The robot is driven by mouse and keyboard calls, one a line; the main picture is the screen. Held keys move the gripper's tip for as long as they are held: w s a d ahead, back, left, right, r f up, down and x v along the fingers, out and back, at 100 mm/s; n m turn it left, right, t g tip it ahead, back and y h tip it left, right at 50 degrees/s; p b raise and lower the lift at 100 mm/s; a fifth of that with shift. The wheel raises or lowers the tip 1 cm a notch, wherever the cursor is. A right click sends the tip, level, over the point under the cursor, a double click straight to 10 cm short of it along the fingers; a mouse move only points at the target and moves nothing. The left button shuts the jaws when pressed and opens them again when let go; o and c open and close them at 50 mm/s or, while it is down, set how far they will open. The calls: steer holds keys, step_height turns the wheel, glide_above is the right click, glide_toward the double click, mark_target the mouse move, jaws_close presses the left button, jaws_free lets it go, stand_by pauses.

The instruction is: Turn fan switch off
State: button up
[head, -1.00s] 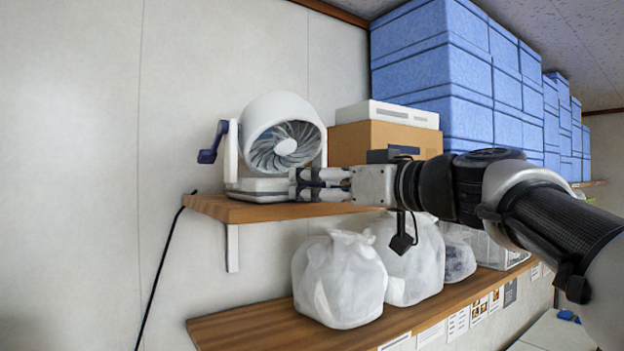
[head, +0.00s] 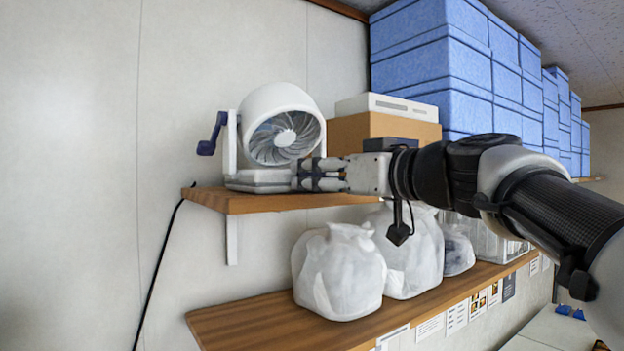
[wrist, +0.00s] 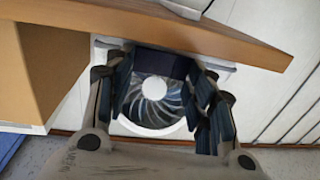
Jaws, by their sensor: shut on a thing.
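The white fan (head: 283,125) stands upright on a wooden wall shelf, with a round grille and a blue crank-like handle (head: 212,134) on its left. My gripper (head: 300,176) reaches in from the right, with its fingertips at the right side of the fan's base (head: 258,180). In the wrist view, my gripper (wrist: 163,75) has a dark blue block (wrist: 163,63) between its fingertips, with the fan's grille (wrist: 153,103) behind. The block looks like the fan switch. The gripper is shut on it. The fingers hide its sides, and I cannot read its on or off position.
The upper shelf (head: 262,203) ends just left of the fan. A cardboard box (head: 352,133) stands close behind my gripper, and blue boxes (head: 440,60) are stacked beyond. White bags (head: 338,275) sit on a lower shelf (head: 235,325) below. A black cord (head: 165,250) hangs at left.

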steer(key=shift+s+a+f+m+t+h+b, duration=0.15)
steer(key=shift+a+m+t+h+b, duration=0.1)
steer(key=shift+m+t+h+b, duration=0.35)
steer(key=shift+h, duration=0.5)
steer(key=shift+d, duration=0.1)
steer(key=o, duration=1.1)
steer(key=shift+c, duration=0.2)
steer(key=v, duration=1.2)
